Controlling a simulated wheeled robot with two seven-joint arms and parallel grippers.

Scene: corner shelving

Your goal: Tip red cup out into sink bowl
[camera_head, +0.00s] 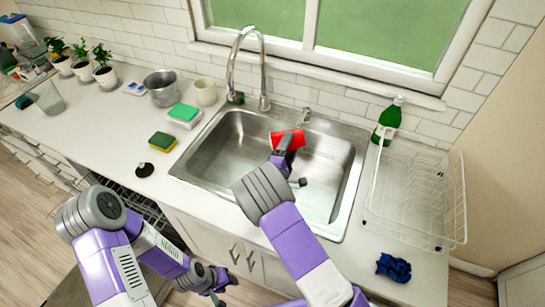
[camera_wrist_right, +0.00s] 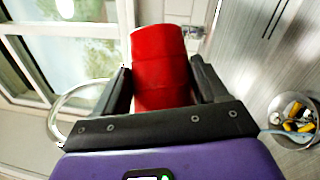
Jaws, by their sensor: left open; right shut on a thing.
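The red cup (camera_head: 288,138) is held on its side above the far part of the steel sink bowl (camera_head: 225,150), with a pale end toward the left. My right gripper (camera_head: 284,152) is shut on the cup. In the right wrist view the red cup (camera_wrist_right: 160,55) sits between the two dark fingers of the right gripper (camera_wrist_right: 165,88). The inside of the cup does not show clearly. My left gripper (camera_head: 215,288) is low in front of the counter, away from the sink, and open with nothing visible in it.
The tall faucet (camera_head: 236,62) rises behind the sink, left of the cup. A white dish rack (camera_head: 425,200) and a green bottle (camera_head: 389,120) stand to the right. Sponges (camera_head: 184,114), a cream mug (camera_head: 205,91) and a metal pot (camera_head: 161,92) are on the left counter. A blue cloth (camera_head: 393,267) lies front right.

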